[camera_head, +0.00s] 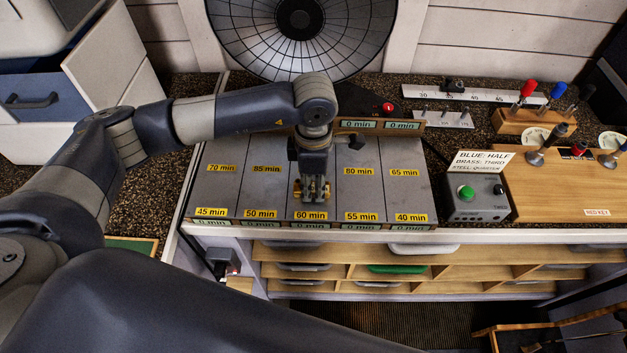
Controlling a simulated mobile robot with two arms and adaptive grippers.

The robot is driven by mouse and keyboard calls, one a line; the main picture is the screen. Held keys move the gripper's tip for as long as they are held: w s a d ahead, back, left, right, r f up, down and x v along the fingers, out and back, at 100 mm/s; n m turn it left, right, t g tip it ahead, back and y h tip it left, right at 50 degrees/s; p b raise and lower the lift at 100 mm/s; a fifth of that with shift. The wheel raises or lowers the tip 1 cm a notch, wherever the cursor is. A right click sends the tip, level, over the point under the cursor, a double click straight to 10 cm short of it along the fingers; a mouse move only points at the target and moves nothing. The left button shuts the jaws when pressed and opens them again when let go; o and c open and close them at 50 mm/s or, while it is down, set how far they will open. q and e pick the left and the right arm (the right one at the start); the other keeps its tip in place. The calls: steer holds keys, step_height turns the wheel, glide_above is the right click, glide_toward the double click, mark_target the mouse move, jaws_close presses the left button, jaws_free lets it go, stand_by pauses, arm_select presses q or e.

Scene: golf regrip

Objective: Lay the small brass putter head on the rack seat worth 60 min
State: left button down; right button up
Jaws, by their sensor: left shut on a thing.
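My left gripper (311,190) points down over the front middle of the grey rack (263,195). It is shut on a small brass-coloured piece (298,188), which looks like the brass putter head and is mostly hidden by the fingers. The gripper is just behind the yellow 60 min label (310,216), in line with that seat (324,206). I cannot tell whether the brass piece touches the rack surface. My right gripper is not in view.
Seats marked 50 min (261,214) and 55 min (361,217) flank it. A small dark piece (356,142) shows beside my wrist. A grey box with a green button (467,193) and a wooden board (560,185) stand to the right. A round mesh dish (340,40) stands behind.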

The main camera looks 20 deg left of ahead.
mark_target(314, 187)
arm_select(q)
steer(key=c, duration=1.2)
jaws_free()
steer(key=shift+r, duration=0.1)
steer(key=shift+r+b, duration=1.95)
steer(key=shift+r, duration=4.1)
